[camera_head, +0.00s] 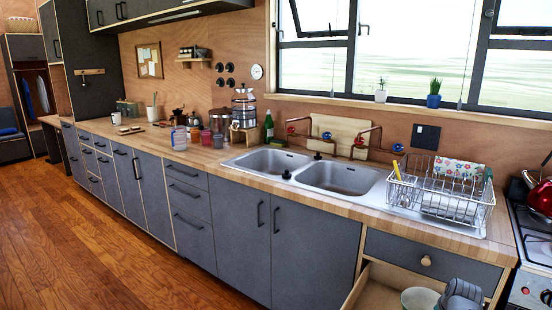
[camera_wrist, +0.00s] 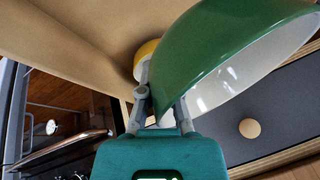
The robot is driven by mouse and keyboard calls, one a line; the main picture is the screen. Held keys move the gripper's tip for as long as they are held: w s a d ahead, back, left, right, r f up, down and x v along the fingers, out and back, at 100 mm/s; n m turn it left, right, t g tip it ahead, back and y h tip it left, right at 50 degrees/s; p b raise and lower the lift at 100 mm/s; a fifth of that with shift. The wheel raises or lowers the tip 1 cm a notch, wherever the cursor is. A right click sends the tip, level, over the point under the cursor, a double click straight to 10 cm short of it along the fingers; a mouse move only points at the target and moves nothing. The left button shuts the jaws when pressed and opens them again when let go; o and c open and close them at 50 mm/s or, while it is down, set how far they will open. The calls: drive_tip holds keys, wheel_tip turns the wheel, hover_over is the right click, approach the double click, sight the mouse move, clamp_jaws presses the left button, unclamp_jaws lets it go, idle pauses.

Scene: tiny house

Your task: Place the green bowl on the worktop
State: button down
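The green bowl (camera_wrist: 215,50) has a green outside and a white inside. It fills the upper right of the wrist view, tilted in that picture. In the head view the bowl (camera_head: 420,298) shows at the bottom edge, in the open drawer area. My gripper (camera_wrist: 165,90) is at its rim, one finger along the outer wall and the other on the white inner side. The fingertips are partly hidden, so I cannot tell whether they press on the wall. My gripper (camera_head: 462,292) is right of the bowl in the head view. The wooden worktop (camera_head: 330,203) runs along the wall.
The open drawer (camera_head: 373,290) has pale wooden walls. A yellow object (camera_wrist: 146,55) lies beyond my gripper. A dish rack (camera_head: 455,200) and double sink (camera_head: 320,172) occupy the worktop's right part. Jars stand further left. A stove (camera_head: 532,250) is at the right.

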wheel_tip(320, 180, up, 21)
drive_tip(key=p, duration=1.9)
drive_tip(key=shift+p, duration=0.35)
drive_tip(key=shift+s, duration=0.1)
